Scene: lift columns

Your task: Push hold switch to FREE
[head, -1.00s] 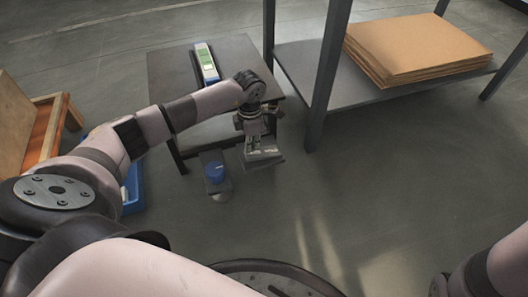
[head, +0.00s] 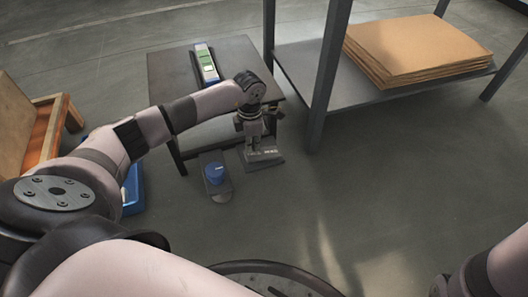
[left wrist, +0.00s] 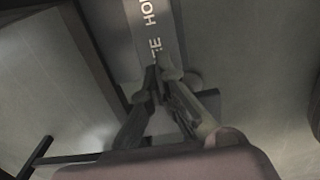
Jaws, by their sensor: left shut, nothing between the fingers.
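The hold switch (head: 270,157) is a small grey block on a dark base, low in front of the dark table in the head view. Its pale lettered face shows in the left wrist view (left wrist: 147,18), with "HO" and "EE" readable. My left gripper (head: 255,149) points down at the switch, fingers shut and empty. In the left wrist view the fingertips (left wrist: 160,82) overlap the end of the lettering and hide part of it. I cannot tell whether they touch the face. My right gripper is out of view.
A blue round knob (head: 214,172) on a grey mount stands just left of the switch. A dark table (head: 225,58) holds a green-and-white device (head: 206,63). Cardboard sheets (head: 415,45) lie on a shelf at right. A blue bin (head: 133,190) stands left. Floor at right is clear.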

